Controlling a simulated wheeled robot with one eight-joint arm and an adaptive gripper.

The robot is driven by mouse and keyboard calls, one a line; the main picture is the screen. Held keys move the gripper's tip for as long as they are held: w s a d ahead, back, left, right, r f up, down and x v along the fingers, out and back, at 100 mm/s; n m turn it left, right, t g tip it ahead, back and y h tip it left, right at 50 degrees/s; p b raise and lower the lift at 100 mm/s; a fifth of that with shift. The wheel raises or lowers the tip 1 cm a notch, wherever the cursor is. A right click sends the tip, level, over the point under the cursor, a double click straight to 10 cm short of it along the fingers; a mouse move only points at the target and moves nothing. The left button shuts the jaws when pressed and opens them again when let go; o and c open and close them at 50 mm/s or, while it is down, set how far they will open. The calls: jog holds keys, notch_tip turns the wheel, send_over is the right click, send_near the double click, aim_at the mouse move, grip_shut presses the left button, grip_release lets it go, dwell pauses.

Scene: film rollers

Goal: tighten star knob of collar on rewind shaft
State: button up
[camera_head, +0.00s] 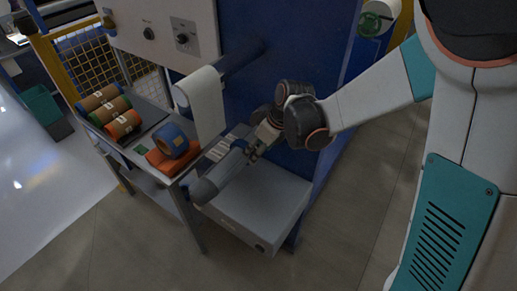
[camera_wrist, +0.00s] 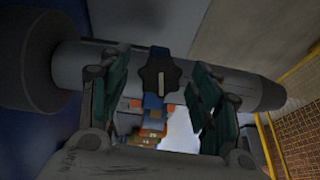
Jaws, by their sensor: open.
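The rewind shaft (camera_wrist: 232,90) is a grey bar that runs across the wrist view, thick at the left and tapered at the right end. In the head view the shaft (camera_head: 222,174) sticks out over a grey box. In the head view my gripper (camera_head: 257,147) is beside the shaft and hides the knob.
A grey table (camera_head: 160,110) at left holds several film rolls (camera_head: 108,108) and a blue roll (camera_head: 171,139) on something orange. A white web (camera_head: 206,103) hangs behind the shaft. The grey box (camera_head: 262,207) lies below, against the blue machine (camera_head: 300,50). Floor in front is clear.

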jog(key=shift+f, duration=0.1)
jog(key=c, duration=1)
jog(key=shift+c, duration=0.2)
jog(key=shift+m, duration=0.3)
jog(key=m+g+y+b, duration=0.1)
jog(key=m+y+b, duration=0.1)
jog(key=m, duration=0.1)
jog(key=shift+w+d+f+g+b, duration=0.2)
jog(key=shift+g+b, duration=0.1)
jog(key=shift+g, duration=0.1)
jog(key=m+g+y+b, duration=0.1)
jog(key=m+y+b, duration=0.1)
jog(key=m, duration=0.2)
jog(key=shift+d, duration=0.1)
jog(key=m+y+b, duration=0.1)
jog(key=m+b, duration=0.1)
jog(key=m+y+b, duration=0.1)
jog(key=m+y, duration=0.1)
jog(key=shift+d+f+m+b, duration=0.1)
jog(key=shift+f+m+b, duration=0.1)
jog(key=shift+m+b, duration=0.2)
jog(key=shift+s+m+t+y+b, duration=0.1)
jog(key=shift+m+t+y+b, duration=0.1)
jog(key=shift+m+y+b, duration=0.5)
jog(key=shift+m+t+y+b, duration=0.2)
jog(key=shift+m+b, duration=0.2)
jog(key=shift+m, duration=0.7)
